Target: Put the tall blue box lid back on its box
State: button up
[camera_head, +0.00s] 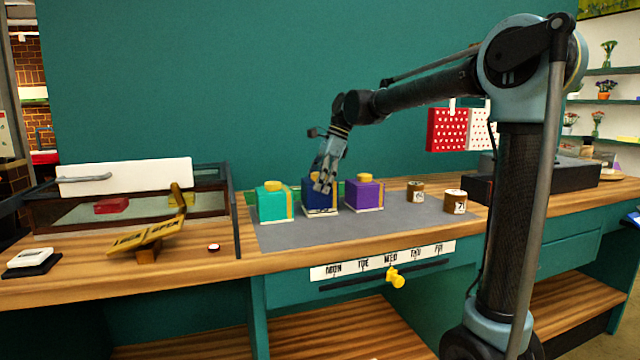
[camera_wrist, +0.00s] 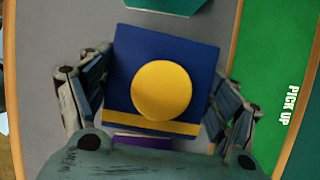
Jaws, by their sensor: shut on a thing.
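The tall blue box (camera_head: 320,207) stands on the grey mat between a teal box (camera_head: 272,208) and a purple box (camera_head: 365,197). My gripper (camera_head: 323,184) comes down from above at the blue box's top and hides part of it. In the wrist view, the blue lid (camera_wrist: 185,58) with its round yellow knob (camera_wrist: 162,91) and yellow stripe lies between my two fingers, and my gripper (camera_wrist: 160,92) is shut on it at both sides. The lid hides the box beneath in that view, and I cannot tell whether it is fully seated.
The teal box (camera_wrist: 168,5) and purple box (camera_wrist: 140,143) are close on either side. Two small numbered pots (camera_head: 456,202) stand right on the grey mat (camera_head: 300,236). A wooden stand (camera_head: 147,240) and a glass-sided case (camera_head: 215,203) are left. The mat's front is clear.

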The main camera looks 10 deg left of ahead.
jog(key=shift+f, duration=0.1)
dwell(0.3)
jog(key=o, duration=1)
jog(key=shift+r, duration=4)
jog(key=shift+s, duration=0.1)
